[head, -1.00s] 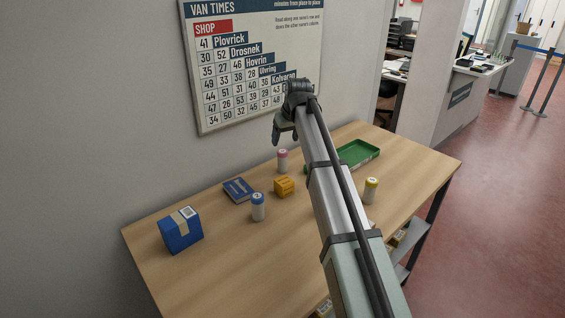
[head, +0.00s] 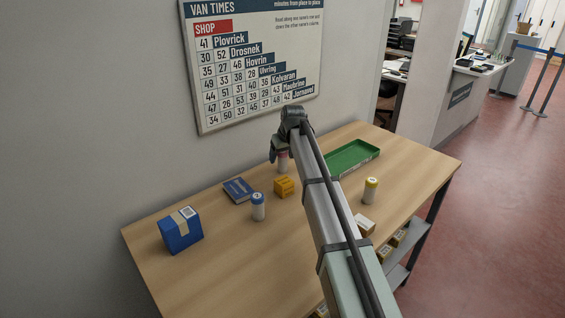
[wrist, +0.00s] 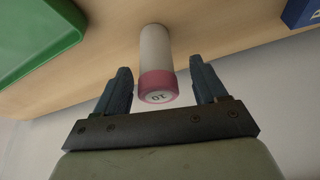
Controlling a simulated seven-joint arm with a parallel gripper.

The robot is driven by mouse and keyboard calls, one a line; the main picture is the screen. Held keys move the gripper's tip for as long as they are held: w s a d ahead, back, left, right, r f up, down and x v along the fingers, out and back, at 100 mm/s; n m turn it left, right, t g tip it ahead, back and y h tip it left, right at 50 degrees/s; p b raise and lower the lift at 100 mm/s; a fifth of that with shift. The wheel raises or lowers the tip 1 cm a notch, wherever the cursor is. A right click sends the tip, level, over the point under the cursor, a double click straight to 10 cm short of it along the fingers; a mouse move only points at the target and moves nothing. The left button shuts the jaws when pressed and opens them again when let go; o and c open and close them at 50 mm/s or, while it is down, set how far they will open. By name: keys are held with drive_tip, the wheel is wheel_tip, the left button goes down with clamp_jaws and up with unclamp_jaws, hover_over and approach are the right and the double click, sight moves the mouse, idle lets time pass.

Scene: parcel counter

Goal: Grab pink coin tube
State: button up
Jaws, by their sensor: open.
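The pink coin tube (wrist: 156,62) stands upright on the table, white with a pink cap marked with a number. In the head view the pink coin tube (head: 282,162) is at the back of the table, its top partly covered by my gripper (head: 277,153). In the wrist view my gripper (wrist: 162,88) is open, with one finger on each side of the pink cap. Gaps show between the fingers and the tube. Whether the fingers reach down beside the cap or stay above it is hard to tell.
A green tray (head: 352,158) lies right of the tube. A blue parcel (head: 181,230) is at left, a yellow-capped tube (head: 370,190) at right. The wall is close behind.

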sight(282, 160)
drive_tip(key=x, duration=0.3)
drive_tip(key=shift+w+d+f, duration=0.1)
drive_tip(key=shift+f, duration=0.05)
drive_tip(key=c, duration=1.2)
